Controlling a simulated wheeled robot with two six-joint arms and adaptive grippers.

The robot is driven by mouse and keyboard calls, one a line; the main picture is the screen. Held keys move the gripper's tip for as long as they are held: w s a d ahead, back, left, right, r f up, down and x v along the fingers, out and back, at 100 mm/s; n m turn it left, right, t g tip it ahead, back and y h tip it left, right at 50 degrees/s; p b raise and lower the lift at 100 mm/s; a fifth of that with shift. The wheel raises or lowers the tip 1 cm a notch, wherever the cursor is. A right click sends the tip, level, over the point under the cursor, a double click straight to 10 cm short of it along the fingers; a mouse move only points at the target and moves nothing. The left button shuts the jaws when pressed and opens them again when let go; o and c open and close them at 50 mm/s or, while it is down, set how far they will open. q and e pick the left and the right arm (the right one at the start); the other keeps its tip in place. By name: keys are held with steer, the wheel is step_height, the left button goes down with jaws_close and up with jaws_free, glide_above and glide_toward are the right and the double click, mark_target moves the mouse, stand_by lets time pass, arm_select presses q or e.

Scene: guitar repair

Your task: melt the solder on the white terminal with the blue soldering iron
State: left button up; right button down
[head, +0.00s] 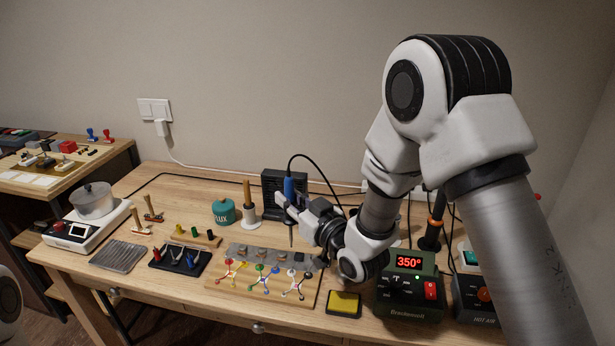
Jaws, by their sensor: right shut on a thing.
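My right gripper (287,204) is shut on the blue soldering iron (289,187). The iron is upright, its thin metal tip pointing down above the back of a wooden terminal board (238,287). The board has a grey strip with several brownish lugs along its back and coloured branching pieces in front. A branching piece with white and red ends (298,283) is at its right. I cannot tell which lug is the white terminal, or whether the tip touches anything; the gripper and forearm hide the board's right rear. My left gripper is not in view.
A soldering station (408,285) reading 350° and a yellow sponge tray (344,304) stand right of the board. A green tin (223,211), a spindle (248,205) and a black box (272,181) stand behind. A black tray (179,262) lies left.

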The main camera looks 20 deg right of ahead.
mark_target(291, 240)
steer(key=shift+w+a+f+b, duration=0.1)
steer(key=shift+w+f+b, duration=0.15)
steer(key=shift+f, duration=0.2)
steer(key=shift+w+a+f+b, duration=0.1)
steer(key=shift+w+f+b, duration=0.15)
steer(key=shift+f, duration=0.2)
step_height(291, 240, down, 5)
steer(key=b, duration=0.3)
steer(key=shift+s+d+f+b, duration=0.1)
steer(key=shift+f+b, duration=0.05)
steer(key=shift+b, duration=0.25)
steer(key=shift+s, duration=0.2)
steer(key=shift+f+b, duration=0.5)
steer(key=shift+b, duration=0.05)
steer(key=shift+f, duration=0.15)
steer(key=shift+b, duration=0.6)
stand_by(2.4)
